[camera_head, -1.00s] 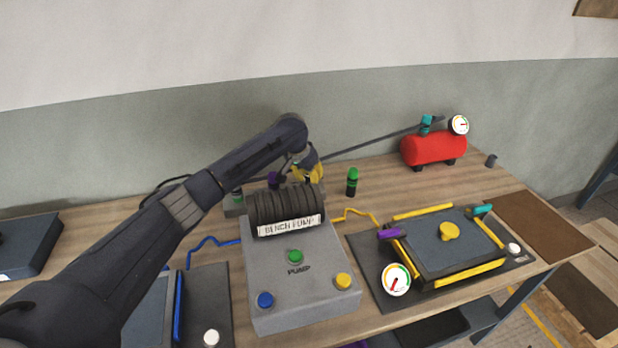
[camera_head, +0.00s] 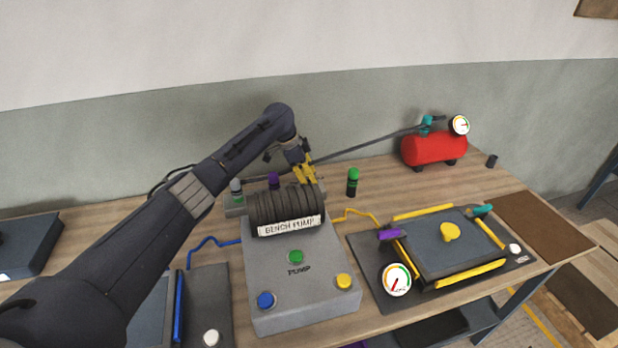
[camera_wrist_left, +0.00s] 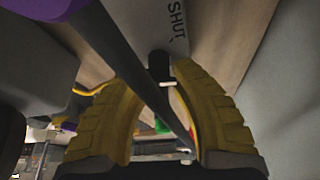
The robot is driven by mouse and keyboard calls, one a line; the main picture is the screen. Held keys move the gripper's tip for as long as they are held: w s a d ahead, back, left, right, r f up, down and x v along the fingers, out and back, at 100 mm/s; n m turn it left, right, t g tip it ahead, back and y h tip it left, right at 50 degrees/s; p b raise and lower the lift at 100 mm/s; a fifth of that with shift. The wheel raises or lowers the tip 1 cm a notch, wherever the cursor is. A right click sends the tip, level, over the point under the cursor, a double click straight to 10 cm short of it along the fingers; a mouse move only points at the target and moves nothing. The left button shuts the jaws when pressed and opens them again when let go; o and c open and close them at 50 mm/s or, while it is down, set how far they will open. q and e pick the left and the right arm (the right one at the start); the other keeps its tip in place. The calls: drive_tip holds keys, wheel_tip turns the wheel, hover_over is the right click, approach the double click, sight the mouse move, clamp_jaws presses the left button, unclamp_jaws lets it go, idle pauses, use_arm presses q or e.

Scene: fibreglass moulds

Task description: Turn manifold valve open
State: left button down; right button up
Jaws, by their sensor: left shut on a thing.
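The manifold (camera_head: 233,209) is a grey block behind the bench pump, mostly hidden by the pump's ribbed black cylinder. A grey-topped valve (camera_head: 236,186) and a purple-topped valve (camera_head: 273,180) stand on it. My left gripper (camera_head: 306,178) has yellow fingers pointing down at the manifold's right end. In the left wrist view the fingertips (camera_wrist_left: 160,72) close on a small dark valve handle (camera_wrist_left: 159,64), beside a grey face marked "SHUT" (camera_wrist_left: 177,22). A dark bar (camera_wrist_left: 130,65) crosses diagonally in front of the fingers. The valve's lower part is hidden. My right gripper is not in view.
The bench pump (camera_head: 300,270) stands in front. A green-topped black cylinder (camera_head: 353,182) stands close to the right of my gripper. A red tank (camera_head: 434,149) with a gauge stands at the back right. A yellow-edged mould (camera_head: 455,262) lies at right.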

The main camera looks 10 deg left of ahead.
use_arm(q)
drive_tip(key=m, duration=0.1)
drive_tip(key=m+g, duration=0.1)
drive_tip(key=m, duration=0.1)
drive_tip(key=shift+w+d+r+m, duration=0.15)
drive_tip(key=shift+d+r+m, duration=0.05)
drive_tip(key=shift+d+m, duration=0.1)
drive_tip(key=shift+f+m+g, duration=0.1)
drive_tip(key=shift+m+g, duration=0.6)
drive_tip(key=shift+m, duration=1)
drive_tip(key=c, duration=1.3)
unclamp_jaws()
drive_tip(key=shift+d, duration=0.1)
drive_tip(key=o, duration=0.3)
drive_tip(key=shift+f, duration=0.1)
drive_tip(key=shift+o, duration=0.2)
drive_tip(key=shift+a, duration=0.2)
